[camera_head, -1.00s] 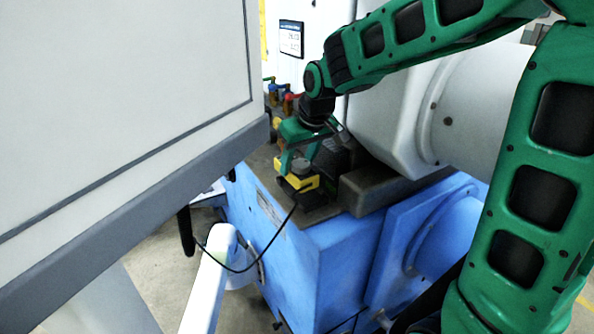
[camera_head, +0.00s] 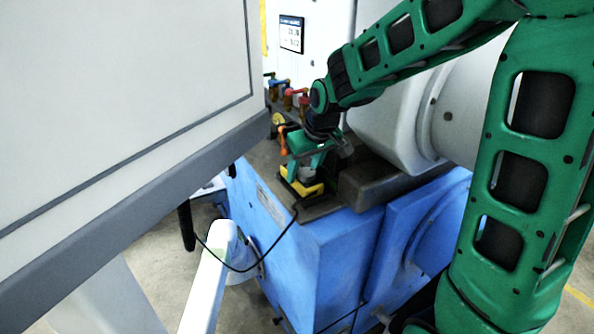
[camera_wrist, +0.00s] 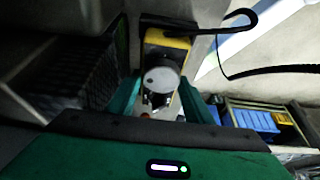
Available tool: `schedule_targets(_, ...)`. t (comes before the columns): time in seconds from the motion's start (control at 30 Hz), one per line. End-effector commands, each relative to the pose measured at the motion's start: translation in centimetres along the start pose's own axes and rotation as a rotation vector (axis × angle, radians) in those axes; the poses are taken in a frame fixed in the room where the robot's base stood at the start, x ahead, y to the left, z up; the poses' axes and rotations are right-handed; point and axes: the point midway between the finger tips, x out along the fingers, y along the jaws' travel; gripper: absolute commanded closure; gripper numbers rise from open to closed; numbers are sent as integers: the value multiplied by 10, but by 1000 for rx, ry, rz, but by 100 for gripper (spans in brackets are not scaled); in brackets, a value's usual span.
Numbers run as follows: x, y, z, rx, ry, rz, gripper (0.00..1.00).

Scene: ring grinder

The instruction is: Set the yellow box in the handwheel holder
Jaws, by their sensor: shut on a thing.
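The yellow box (camera_head: 314,189) has a grey round handwheel on top and a black cable at its front. It is low at the front corner of the blue machine's dark top. My gripper (camera_head: 304,170) reaches down from above and is shut on it. The wrist view shows the yellow box (camera_wrist: 168,40) and its grey handwheel (camera_wrist: 160,80) between the fingers of my gripper (camera_wrist: 160,100). A dark tray-like edge, apparently the handwheel holder (camera_head: 286,181), shows around the box's base. I cannot tell whether the box is fully seated.
A large grey-white panel (camera_head: 120,90) fills the left side close to the arm. A dark block (camera_head: 375,184) and a white housing (camera_head: 385,130) stand right of the box. Coloured valves (camera_head: 288,98) are behind. The cable (camera_head: 275,255) hangs down in front.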

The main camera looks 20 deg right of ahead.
Motion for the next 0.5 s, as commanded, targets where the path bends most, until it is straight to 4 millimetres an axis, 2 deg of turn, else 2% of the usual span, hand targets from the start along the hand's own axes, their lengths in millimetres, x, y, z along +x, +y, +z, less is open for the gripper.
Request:
schedule_targets(0.1,0,0,0,0,2,0,93)
schedule_targets(0.13,1,0,0,0,0,0,51)
schedule_targets(0.2,1,0,0,0,0,0,35)
schedule_targets(0.5,0,0,0,-1,1,0,35)
